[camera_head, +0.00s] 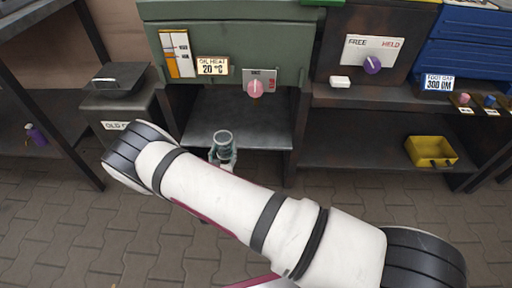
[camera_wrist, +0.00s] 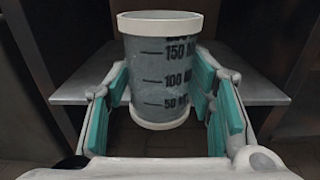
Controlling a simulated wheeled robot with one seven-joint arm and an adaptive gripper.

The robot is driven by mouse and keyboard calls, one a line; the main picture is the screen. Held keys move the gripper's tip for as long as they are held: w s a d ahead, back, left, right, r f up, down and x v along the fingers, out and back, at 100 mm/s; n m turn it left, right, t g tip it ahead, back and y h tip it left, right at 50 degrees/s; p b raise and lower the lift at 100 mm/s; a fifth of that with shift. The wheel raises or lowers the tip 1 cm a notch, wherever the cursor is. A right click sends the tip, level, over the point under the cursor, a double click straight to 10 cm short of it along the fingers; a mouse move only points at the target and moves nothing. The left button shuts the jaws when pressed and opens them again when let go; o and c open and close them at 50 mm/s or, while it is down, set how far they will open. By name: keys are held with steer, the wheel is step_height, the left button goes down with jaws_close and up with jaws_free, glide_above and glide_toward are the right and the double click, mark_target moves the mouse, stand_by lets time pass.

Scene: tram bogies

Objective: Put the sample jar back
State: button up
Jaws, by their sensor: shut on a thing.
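The sample jar is a clear cylinder with a white rim, a white base and dark volume marks. In the wrist view the jar (camera_wrist: 161,70) stands upright between the teal finger pads of my gripper (camera_wrist: 163,105). My gripper is shut on it. In the head view the jar (camera_head: 222,140) is in front of the dark shelf (camera_head: 262,118) under the green cabinet, with my gripper (camera_head: 222,158) around it. The shelf also shows behind the jar in the wrist view (camera_wrist: 262,88). I cannot tell whether the jar touches the shelf. My arm hides the floor below.
The green cabinet (camera_head: 230,35) hangs above the shelf, with a pink knob (camera_head: 255,88) on its front. A lidded bin (camera_head: 120,95) stands to the left. The shelf under the cabinet looks bare.

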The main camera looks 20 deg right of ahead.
steer(key=shift+w+d+f, duration=0.2)
steer(key=shift+f, duration=0.1)
steer(key=w+d+b, duration=0.1)
steer(key=w+d, duration=0.1)
steer(key=d, duration=0.2)
steer(key=w+d+b, duration=0.2)
steer(key=d, duration=0.2)
steer(key=w+d+f+b, duration=0.1)
steer(key=w+d, duration=0.2)
steer(key=d, duration=0.1)
steer(key=shift+d+f+b, duration=0.1)
steer(key=shift+d+b, duration=0.1)
steer(key=shift+b, duration=0.1)
steer(key=f+b, duration=0.1)
steer(key=f, duration=0.1)
steer(key=d+f+b, duration=0.1)
steer(key=b, duration=0.1)
steer(key=shift+w+f, duration=0.2)
steer(key=shift+f, duration=0.2)
steer(key=shift+r, duration=0.1)
steer(key=o, duration=1.3)
steer(key=shift+c, duration=0.2)
